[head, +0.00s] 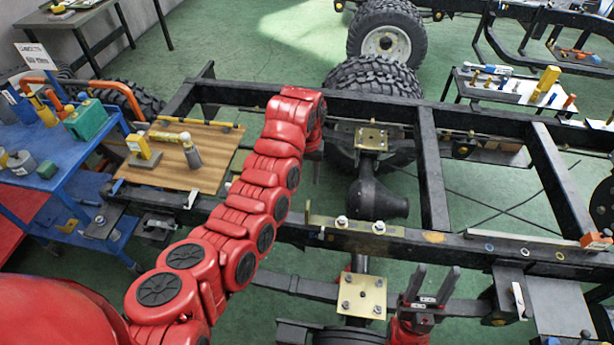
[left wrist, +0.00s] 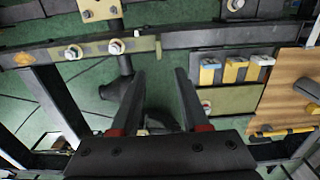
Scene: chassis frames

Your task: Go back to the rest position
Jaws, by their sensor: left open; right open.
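My left arm (head: 262,170) is red and reaches from the lower left across the chassis frame (head: 440,190). In the head view its gripper is mostly hidden behind the last arm links. In the left wrist view my left gripper (left wrist: 155,85) is open and empty, with its two dark fingers apart above the frame and green floor. My right gripper (head: 437,275) shows at the lower middle right of the head view, by the near frame rail. Its two dark fingers point up, apart, with nothing between them.
A wooden board (head: 215,150) with a yellow tool and a bottle lies on the frame's left part. A blue cart (head: 75,160) stands at the left. Bolted plates (head: 362,297) are near the right gripper. A tool table (head: 500,92) and a wheel (head: 387,42) are at the back.

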